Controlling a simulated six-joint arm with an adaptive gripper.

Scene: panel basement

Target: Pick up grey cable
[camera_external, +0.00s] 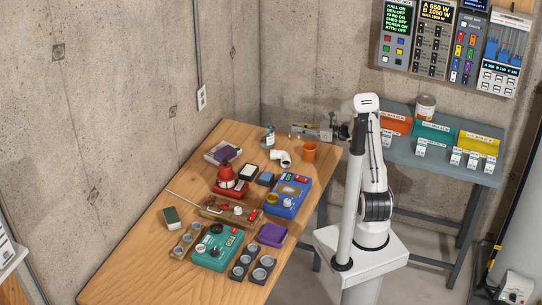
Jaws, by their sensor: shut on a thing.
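My gripper (303,130) is above the far right end of the wooden table, near the back wall, pointing left. It is shut on a small greyish thing at its tips. The thing is too small here to tell whether it is the grey cable. I cannot make out a grey cable anywhere else in this view.
The wooden table (135,262) holds an orange cup (309,152), a white pipe elbow (281,158), a bottle (269,136), a blue meter (287,196), a red device (226,178) and a green device (216,249). A grey bench (398,168) with coloured bins stands behind my arm.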

